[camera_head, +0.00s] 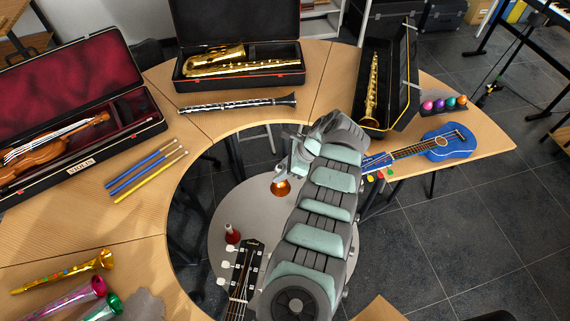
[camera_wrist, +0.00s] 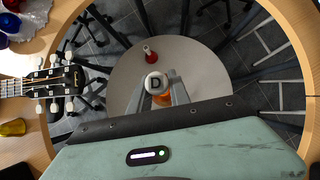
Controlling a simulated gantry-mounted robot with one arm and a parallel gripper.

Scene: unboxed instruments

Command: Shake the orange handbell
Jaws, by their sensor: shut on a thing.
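The orange handbell (camera_head: 282,187) hangs from my gripper (camera_head: 280,172), its orange bell part below the fingers. In the wrist view, the bell's white handle end marked "D" (camera_wrist: 155,84) sits between the two fingers, with some orange (camera_wrist: 163,99) showing beneath it. My gripper is shut on the handle. The bell is over the grey round surface inside the ring of tables and appears to be held above it. My arm hides part of that surface in the head view.
A red handbell (camera_head: 232,235) stands on the round grey surface (camera_head: 222,259). A guitar headstock (camera_head: 248,262) lies near it at the front. Around it are curved wooden tables (camera_head: 190,220) with instrument cases, a clarinet (camera_head: 237,104) and a blue ukulele (camera_head: 447,142).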

